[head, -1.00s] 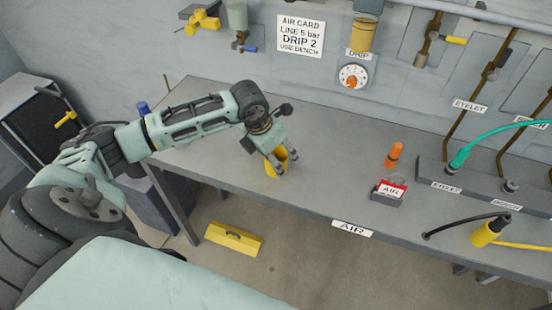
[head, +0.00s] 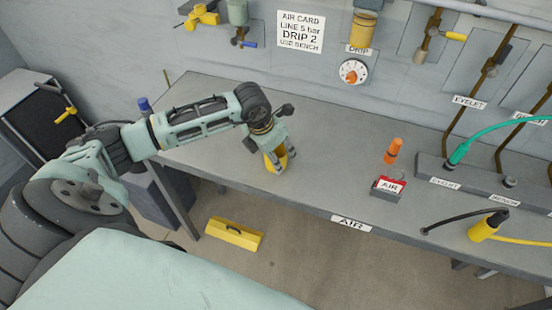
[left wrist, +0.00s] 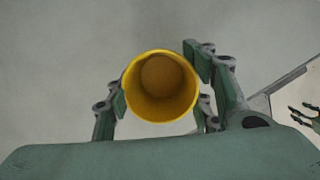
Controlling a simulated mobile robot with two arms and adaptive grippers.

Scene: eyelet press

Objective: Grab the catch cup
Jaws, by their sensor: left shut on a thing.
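The catch cup (head: 281,153) is a yellow cup on the grey bench, near its front edge in the head view. My left gripper (head: 276,160) is around it from above, with its fingers shut on the cup's sides. In the left wrist view the cup (left wrist: 161,112) shows its open round mouth and looks empty. The left gripper's fingers (left wrist: 160,90) stand on either side of it. The gripper partly hides the cup in the head view. I cannot tell whether the cup's base touches the bench.
The bench (head: 330,185) is clear around the cup. To the right are an orange bottle (head: 394,149), an AIR card block (head: 388,187) and a manifold with hoses (head: 455,175). A dial (head: 353,72) is on the wall behind.

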